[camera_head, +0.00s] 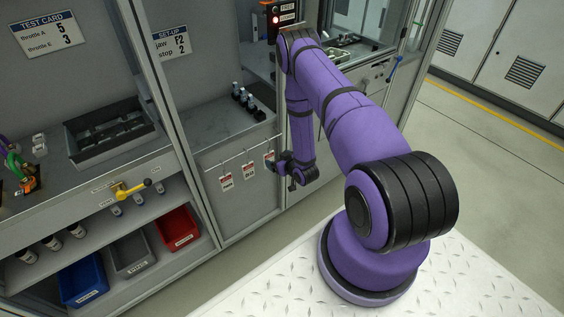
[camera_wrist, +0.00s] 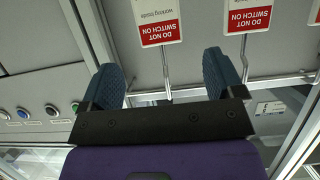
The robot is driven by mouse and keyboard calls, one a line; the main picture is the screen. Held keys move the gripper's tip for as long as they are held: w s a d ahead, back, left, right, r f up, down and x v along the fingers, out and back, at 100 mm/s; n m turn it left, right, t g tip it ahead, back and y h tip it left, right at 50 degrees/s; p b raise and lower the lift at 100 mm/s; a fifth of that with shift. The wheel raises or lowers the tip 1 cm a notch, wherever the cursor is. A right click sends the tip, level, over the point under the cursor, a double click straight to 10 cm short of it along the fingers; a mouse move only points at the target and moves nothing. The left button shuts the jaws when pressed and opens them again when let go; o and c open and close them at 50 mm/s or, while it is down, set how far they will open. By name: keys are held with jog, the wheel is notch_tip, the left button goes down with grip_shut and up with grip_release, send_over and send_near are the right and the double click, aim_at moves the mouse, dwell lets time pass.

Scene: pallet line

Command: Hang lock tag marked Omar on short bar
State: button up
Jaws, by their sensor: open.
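Red-and-white lock tags hang in a row on the cabinet front in the head view: a left tag (camera_head: 226,183), a middle tag (camera_head: 249,172) and a right tag (camera_head: 269,158). I cannot read their names. In the wrist view two tags (camera_wrist: 158,22) (camera_wrist: 248,16) show "DO NOT SWITCH ON" upside down, with thin metal hooks (camera_wrist: 166,72) beside them; a third is cut off at the right edge. My gripper (camera_wrist: 165,72) is open, its two blue pads apart, with one hook between them in the picture. In the head view my gripper (camera_head: 273,164) is close to the right tag. I cannot identify the short bar.
A thin rail (camera_head: 232,152) runs above the tags. A shelf with black-capped parts (camera_head: 244,97) is above it. Push buttons (camera_wrist: 22,113) show in the wrist view.

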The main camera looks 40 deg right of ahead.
aim_at(269, 152)
jog(key=x, duration=0.7)
jog(key=shift+w+f, duration=0.1)
jog(key=shift+w, duration=0.2)
jog(key=shift+c, duration=0.2)
jog(key=c, duration=1.1)
jog(key=shift+r, duration=1)
jog(key=shift+s, duration=0.1)
jog(key=shift+s, duration=5.9)
